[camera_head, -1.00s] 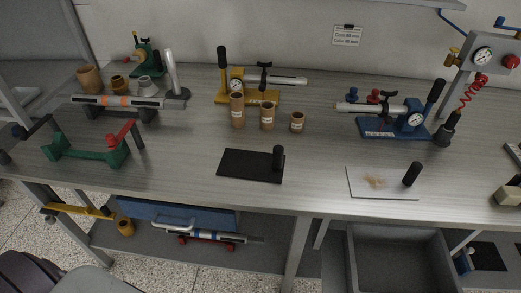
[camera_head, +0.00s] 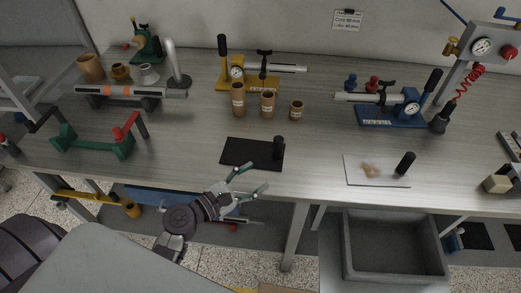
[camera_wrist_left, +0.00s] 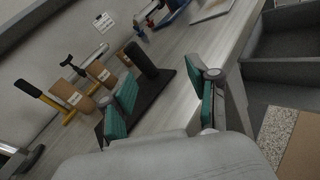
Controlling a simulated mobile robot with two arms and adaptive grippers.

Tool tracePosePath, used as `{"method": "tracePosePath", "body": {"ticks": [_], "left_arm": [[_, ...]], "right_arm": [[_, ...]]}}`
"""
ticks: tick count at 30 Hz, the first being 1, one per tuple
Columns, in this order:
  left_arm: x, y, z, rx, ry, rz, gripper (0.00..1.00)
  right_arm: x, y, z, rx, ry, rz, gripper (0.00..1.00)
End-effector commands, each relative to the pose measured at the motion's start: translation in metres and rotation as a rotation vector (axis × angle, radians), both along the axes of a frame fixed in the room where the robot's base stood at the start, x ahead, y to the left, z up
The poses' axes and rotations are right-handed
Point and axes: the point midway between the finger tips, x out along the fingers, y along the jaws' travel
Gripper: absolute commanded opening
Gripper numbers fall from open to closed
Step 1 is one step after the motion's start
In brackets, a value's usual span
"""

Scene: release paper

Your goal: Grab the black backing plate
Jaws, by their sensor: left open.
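The black backing plate (camera_head: 247,153) lies flat on the workbench near its front edge, with a black upright handle (camera_head: 279,147) at its right end. My left gripper (camera_head: 254,179) is open and empty in front of the plate, by the bench edge, apart from it. In the left wrist view the plate (camera_wrist_left: 158,95) and its handle (camera_wrist_left: 141,60) show beyond and between the open teal-padded fingers (camera_wrist_left: 163,108); part of the plate is hidden by the left finger. My right gripper does not show.
Behind the plate stand several brown cylinders (camera_head: 238,99) and a yellow press (camera_head: 250,85). A white plate (camera_head: 355,171) with a black handle (camera_head: 404,163) lies to the right. A green stand (camera_head: 92,146) is at the left. The bench between the two plates is clear.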

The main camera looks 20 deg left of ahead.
Motion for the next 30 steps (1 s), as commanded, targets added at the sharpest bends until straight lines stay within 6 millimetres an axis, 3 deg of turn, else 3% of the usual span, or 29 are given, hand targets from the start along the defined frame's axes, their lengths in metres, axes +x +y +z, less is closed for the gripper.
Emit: {"method": "tracePosePath", "body": {"ticks": [3, 7, 18, 26, 30], "left_arm": [[0.01, 0.02, 0.008, -0.198, 0.029, 0.087, 0.6], [0.022, 0.029, 0.013, -0.31, 0.045, 0.132, 0.6], [0.085, 0.006, 0.013, -0.315, 0.046, 0.134, 0.6], [0.103, -0.003, 0.011, -0.314, 0.047, 0.133, 0.6], [0.122, -0.012, 0.01, -0.315, 0.047, 0.132, 0.6]], "right_arm": [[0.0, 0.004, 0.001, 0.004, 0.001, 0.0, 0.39], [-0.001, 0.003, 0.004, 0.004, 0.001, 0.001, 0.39], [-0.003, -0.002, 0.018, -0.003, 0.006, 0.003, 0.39], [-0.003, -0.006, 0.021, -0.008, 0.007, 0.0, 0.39], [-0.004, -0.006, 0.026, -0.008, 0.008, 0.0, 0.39]]}}
